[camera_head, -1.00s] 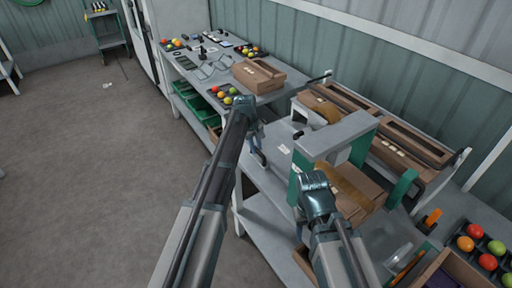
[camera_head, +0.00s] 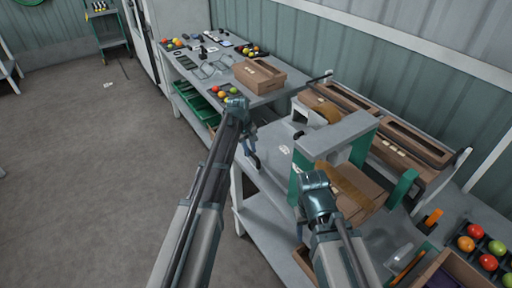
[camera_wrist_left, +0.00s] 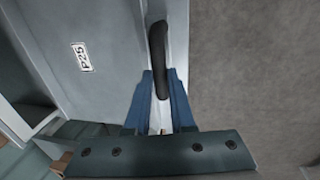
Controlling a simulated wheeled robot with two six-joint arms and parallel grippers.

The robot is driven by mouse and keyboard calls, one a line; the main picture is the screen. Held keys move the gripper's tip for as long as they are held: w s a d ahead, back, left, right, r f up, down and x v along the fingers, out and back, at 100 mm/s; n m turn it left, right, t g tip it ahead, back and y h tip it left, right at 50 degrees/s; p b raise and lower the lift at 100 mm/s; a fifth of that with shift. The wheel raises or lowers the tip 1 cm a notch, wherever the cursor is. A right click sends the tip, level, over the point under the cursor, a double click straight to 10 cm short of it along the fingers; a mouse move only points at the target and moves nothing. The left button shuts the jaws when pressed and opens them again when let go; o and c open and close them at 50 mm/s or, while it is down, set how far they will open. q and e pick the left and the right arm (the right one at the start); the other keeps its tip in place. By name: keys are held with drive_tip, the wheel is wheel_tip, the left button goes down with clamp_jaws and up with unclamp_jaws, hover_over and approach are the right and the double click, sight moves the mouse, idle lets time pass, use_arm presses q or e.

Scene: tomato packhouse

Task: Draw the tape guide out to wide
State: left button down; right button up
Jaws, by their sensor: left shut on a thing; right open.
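My left gripper (camera_head: 252,160) is at the front left edge of the grey taping bench (camera_head: 270,134). In the left wrist view its blue fingers (camera_wrist_left: 160,103) are shut on a black handle (camera_wrist_left: 159,58), which I take to be the tape guide's. The handle stands over a pale strip along the bench edge; the rest of the guide cannot be made out. A white "P25" label (camera_wrist_left: 82,57) lies on the grey surface beside it. My right gripper (camera_head: 316,182) is open by the grey and green arch (camera_head: 340,136); its fingertips are mostly hidden.
A brown carton (camera_head: 352,190) sits under the arch. Long brown cartons (camera_head: 410,142) lie behind it. Trays of tomatoes (camera_head: 482,245) stand at the right. Another carton (camera_head: 258,76) is on the far table.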

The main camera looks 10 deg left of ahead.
use_arm(q)
drive_tip(key=shift+s+a, duration=0.2)
drive_tip(key=shift+s, duration=0.05)
drive_tip(key=c, duration=0.8)
unclamp_jaws()
drive_tip(key=shift+a, duration=0.1)
drive_tip(key=shift+o, duration=0.2)
wheel_tip(320, 180, up, 14)
drive_tip(key=s+a+p, duration=0.1)
drive_tip(key=s+p, duration=0.1)
drive_tip(key=p, duration=1.1)
drive_tip(key=shift+a+f+p, duration=0.2)
drive_tip(key=shift+a+p, duration=0.1)
drive_tip(key=shift+a, duration=0.1)
drive_tip(key=shift+f, duration=0.1)
